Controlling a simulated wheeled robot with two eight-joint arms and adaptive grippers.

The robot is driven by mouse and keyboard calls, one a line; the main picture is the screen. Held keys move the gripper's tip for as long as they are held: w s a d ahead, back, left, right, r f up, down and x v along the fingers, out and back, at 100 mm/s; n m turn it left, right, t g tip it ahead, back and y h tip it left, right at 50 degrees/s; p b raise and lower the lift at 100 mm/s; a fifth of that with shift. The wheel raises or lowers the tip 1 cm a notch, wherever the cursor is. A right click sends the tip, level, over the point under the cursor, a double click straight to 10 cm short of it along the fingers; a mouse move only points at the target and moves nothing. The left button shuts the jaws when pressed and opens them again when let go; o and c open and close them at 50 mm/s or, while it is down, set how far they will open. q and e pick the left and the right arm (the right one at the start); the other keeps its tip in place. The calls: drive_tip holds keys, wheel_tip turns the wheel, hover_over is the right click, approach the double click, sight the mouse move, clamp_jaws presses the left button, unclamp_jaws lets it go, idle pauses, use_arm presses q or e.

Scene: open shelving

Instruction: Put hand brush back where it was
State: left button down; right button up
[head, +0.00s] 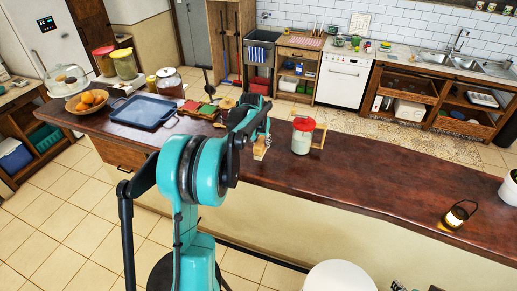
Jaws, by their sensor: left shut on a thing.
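My left gripper (263,136) is over the dark wooden counter, at the end of my teal arm, and is shut on a small tan thing. This looks like the hand brush (260,150), though it is small and partly hidden by the gripper and arm. The brush is close to the counter top; I cannot tell whether it touches it. My right gripper is not in view.
A red-lidded jar (302,137) stands just right of the gripper, with a light wooden frame (321,132) behind it. A blue tray (143,111) and a fruit bowl (87,101) are left. A lit lantern (456,216) is far right; the counter between is clear.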

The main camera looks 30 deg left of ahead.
use_arm(q)
drive_tip(key=shift+a+f, duration=0.4)
drive_tip(key=shift+a, duration=0.2)
wheel_tip(320, 180, down, 3)
drive_tip(key=shift+s+f+p, duration=0.1)
drive_tip(key=shift+f+p, duration=0.1)
drive_tip(key=shift+p, duration=0.15)
drive_tip(key=shift+f, duration=0.3)
drive_tip(key=shift+f, duration=0.1)
drive_tip(key=c, duration=1.1)
unclamp_jaws()
drive_tip(key=shift+o, duration=0.2)
